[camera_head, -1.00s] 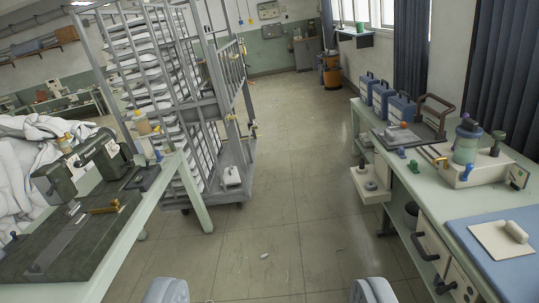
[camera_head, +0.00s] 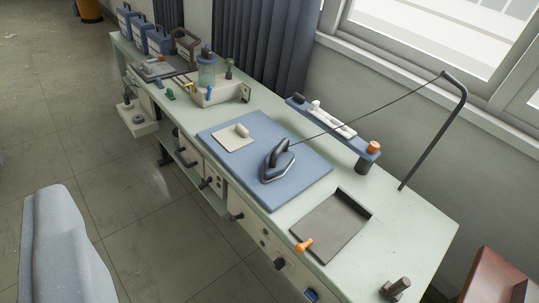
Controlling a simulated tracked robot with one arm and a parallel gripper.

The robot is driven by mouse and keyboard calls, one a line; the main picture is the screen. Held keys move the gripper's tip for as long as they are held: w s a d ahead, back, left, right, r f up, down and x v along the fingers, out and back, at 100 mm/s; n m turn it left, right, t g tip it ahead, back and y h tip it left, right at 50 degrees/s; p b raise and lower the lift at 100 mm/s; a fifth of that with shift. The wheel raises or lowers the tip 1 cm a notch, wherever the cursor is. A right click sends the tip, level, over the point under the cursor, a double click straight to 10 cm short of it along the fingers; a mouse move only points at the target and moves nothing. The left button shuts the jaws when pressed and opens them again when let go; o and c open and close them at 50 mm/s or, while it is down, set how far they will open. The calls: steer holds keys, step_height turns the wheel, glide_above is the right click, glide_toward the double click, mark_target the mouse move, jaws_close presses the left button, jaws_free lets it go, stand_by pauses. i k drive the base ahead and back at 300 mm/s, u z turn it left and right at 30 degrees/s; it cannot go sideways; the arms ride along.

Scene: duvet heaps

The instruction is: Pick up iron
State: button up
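The iron (camera_head: 279,162) is dark with a blue-grey body and stands on a blue ironing pad (camera_head: 300,186) on the workbench. A cord or wire runs from near the iron up to a bent metal arm. One pale grey finger of my gripper (camera_head: 66,246) shows at the lower left, and the other finger is out of view. Nothing lies against the visible finger, and the gripper looks open and empty. The finger is well apart from the iron, to its left in the picture.
The pale green workbench (camera_head: 418,232) also holds a cream block on a mat (camera_head: 235,137), a dark tray (camera_head: 332,224), a white caddy (camera_head: 217,95) and blue cases (camera_head: 158,38). The bent metal arm (camera_head: 432,133) rises at the right. The floor (camera_head: 112,170) left of the bench is clear.

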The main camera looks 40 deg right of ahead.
mark_target(278, 160)
steer(key=u, duration=1.65)
steer(key=i, duration=1.1)
steer(key=z, duration=3.4)
steer(key=i, duration=0.5)
